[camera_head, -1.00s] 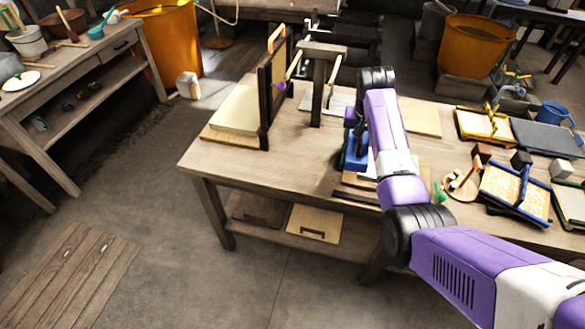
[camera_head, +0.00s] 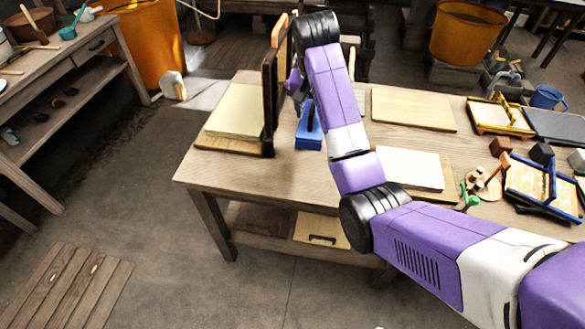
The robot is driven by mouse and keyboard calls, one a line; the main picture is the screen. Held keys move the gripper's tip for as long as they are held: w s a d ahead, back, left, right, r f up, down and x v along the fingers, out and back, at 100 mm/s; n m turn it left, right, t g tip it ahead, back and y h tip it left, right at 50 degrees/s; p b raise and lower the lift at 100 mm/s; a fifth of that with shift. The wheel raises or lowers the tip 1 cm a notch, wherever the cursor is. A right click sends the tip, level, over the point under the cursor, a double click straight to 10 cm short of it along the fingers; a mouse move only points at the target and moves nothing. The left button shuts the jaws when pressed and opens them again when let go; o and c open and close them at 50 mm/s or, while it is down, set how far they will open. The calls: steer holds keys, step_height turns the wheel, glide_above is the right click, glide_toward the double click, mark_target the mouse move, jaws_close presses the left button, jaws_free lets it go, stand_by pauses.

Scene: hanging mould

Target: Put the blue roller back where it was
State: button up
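The blue roller (camera_head: 308,134) shows as a blocky blue shape over the left half of the workbench, just right of the dark upright frame (camera_head: 269,105). My arm hides part of it. My gripper (camera_head: 312,116) is above the roller, dark and small, mostly hidden behind my arm. It appears shut on the roller, which has travelled with it. I cannot tell whether the roller touches the bench top.
A cream slab on a board (camera_head: 236,112) lies left of the upright frame. A bare board (camera_head: 413,108) and a white-topped board (camera_head: 410,168) lie to the right. A yellow frame (camera_head: 500,116) and a blue frame (camera_head: 541,188) lie farther right. The bench front is clear.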

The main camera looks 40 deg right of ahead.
steer(key=shift+w+a, duration=0.35)
steer(key=shift+w, duration=0.05)
steer(key=shift+w+a+f, duration=0.1)
steer(key=shift+f, duration=0.1)
step_height(320, 180, down, 19)
steer(key=shift+f+p, duration=0.1)
steer(key=shift+p, duration=0.8)
steer(key=shift+f, duration=0.15)
steer(key=shift+f+b, duration=0.35)
steer(key=shift+f, duration=0.15)
jaws_close()
steer(key=o, duration=1.2)
jaws_free()
steer(key=shift+f, duration=0.2)
steer(key=shift+o, duration=0.4)
steer(key=shift+r, duration=0.25)
